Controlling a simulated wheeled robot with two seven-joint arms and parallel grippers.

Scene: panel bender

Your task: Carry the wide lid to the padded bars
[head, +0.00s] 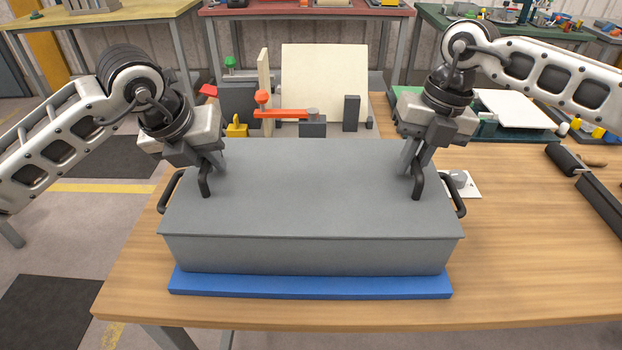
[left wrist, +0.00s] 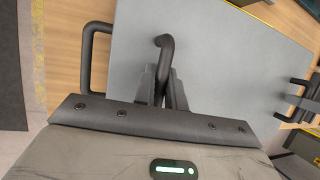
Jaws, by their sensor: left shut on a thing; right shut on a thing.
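The wide lid (head: 300,185) is a flat grey plate lying on a long grey box (head: 310,253). It also fills much of the left wrist view (left wrist: 220,50). My left gripper (head: 206,170) is shut on the lid's left black handle (head: 205,183), which shows between its fingers in the left wrist view (left wrist: 165,55). My right gripper (head: 415,170) is shut on the lid's right black handle (head: 417,186). No gap shows between lid and box along the front edge. The padded bars (head: 600,205) are dark and lie at the right of the table.
The box stands on a blue mat (head: 310,291) and has black side handles (head: 170,192). Behind it stand a clamp with a red arm (head: 280,113) and an upright pale board (head: 325,80).

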